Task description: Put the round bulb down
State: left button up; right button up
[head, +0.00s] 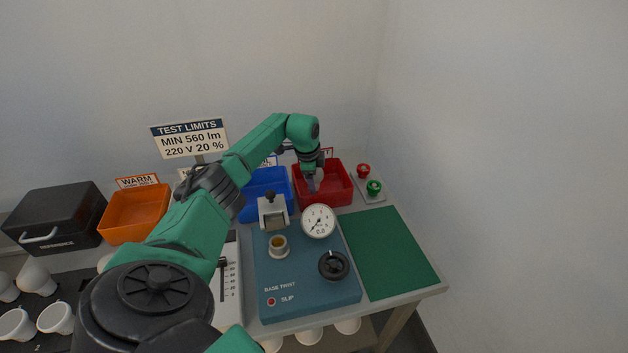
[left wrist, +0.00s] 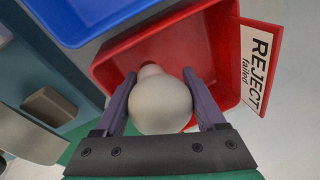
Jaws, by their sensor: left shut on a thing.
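The round bulb (left wrist: 162,103) is white and sits between the two fingers of my left gripper (left wrist: 162,110) in the left wrist view. My left gripper is shut on it. Its narrower base end (left wrist: 150,70) points toward the red bin (left wrist: 112,68). In the head view my left gripper (head: 313,183) reaches down into the red bin (head: 340,197) at the back right. A sign reading REJECT failed (left wrist: 258,65) stands at the bin's edge. Whether the bulb touches the bin floor I cannot tell. My right gripper is not in view.
A blue bin (head: 250,211) stands left of the red one, and an orange bin (head: 133,213) farther left. A blue test fixture (head: 300,285) with a dial (head: 318,221) stands in front. A green mat (head: 393,250) is clear. Red and green buttons (head: 374,187) are at the right.

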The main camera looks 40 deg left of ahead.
pick_arm(q)
jog(key=shift+f, duration=0.55)
jog(key=o, duration=1.3)
jog(key=shift+w+r, duration=0.1)
jog(key=shift+r, duration=0.2)
jog(key=b+v, duration=0.2)
jog(key=v, duration=0.9)
jog(key=shift+r, duration=0.85)
